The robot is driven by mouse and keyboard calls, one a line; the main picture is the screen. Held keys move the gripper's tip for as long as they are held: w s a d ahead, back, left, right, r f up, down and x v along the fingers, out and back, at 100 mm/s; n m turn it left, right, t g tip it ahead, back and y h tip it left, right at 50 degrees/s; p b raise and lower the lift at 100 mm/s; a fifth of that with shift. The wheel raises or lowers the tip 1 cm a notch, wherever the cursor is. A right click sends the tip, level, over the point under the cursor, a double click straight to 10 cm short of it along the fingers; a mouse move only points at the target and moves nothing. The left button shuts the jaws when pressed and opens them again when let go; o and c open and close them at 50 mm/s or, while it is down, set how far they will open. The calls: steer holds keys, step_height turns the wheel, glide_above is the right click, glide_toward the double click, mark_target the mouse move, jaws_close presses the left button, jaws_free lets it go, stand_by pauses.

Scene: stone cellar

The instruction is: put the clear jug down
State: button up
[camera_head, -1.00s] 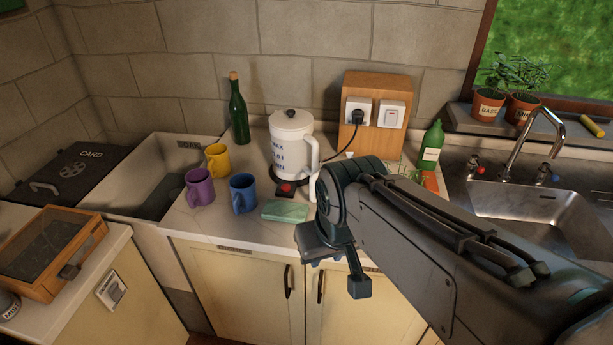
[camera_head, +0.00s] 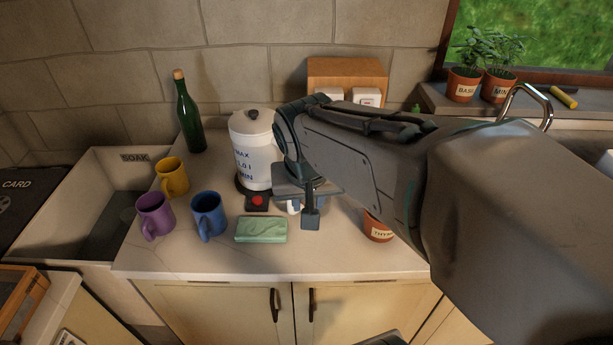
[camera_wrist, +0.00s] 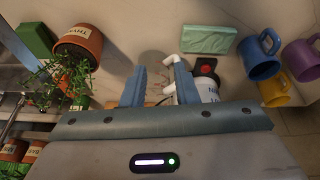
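I cannot make out the clear jug in either view. My gripper (camera_head: 308,205) points down over the counter, just right of and in front of the white kettle (camera_head: 251,155), and my arm covers much of the counter to the right. In the wrist view my gripper (camera_wrist: 160,82) has its two blue fingers apart. No clear outline of a jug shows between them; only a faint dark round patch lies on the counter beyond. I cannot tell whether something see-through is held there.
Purple (camera_head: 155,214), blue (camera_head: 208,216) and yellow (camera_head: 173,178) mugs stand at left, with a green bottle (camera_head: 188,120) behind. A green sponge (camera_head: 261,229) lies near the front edge. The thyme pot (camera_wrist: 80,42) is right of my gripper. The soak sink (camera_head: 75,200) is left.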

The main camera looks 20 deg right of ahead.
steer(key=w+a+f+m+h+b, duration=0.1)
steer(key=w+a+f+m+b, duration=0.15)
steer(key=w, duration=0.75)
steer(key=shift+m, duration=0.45)
steer(key=shift+w+p+x, duration=0.15)
steer(key=shift+p+x, duration=0.25)
steer(key=shift+x, duration=3)
steer(key=shift+w+p+x, duration=0.1)
steer(key=shift+p+x, duration=0.25)
steer(key=shift+x, duration=3.05)
steer(key=shift+d+r, duration=0.15)
steer(key=shift+c, duration=0.4)
jaws_close()
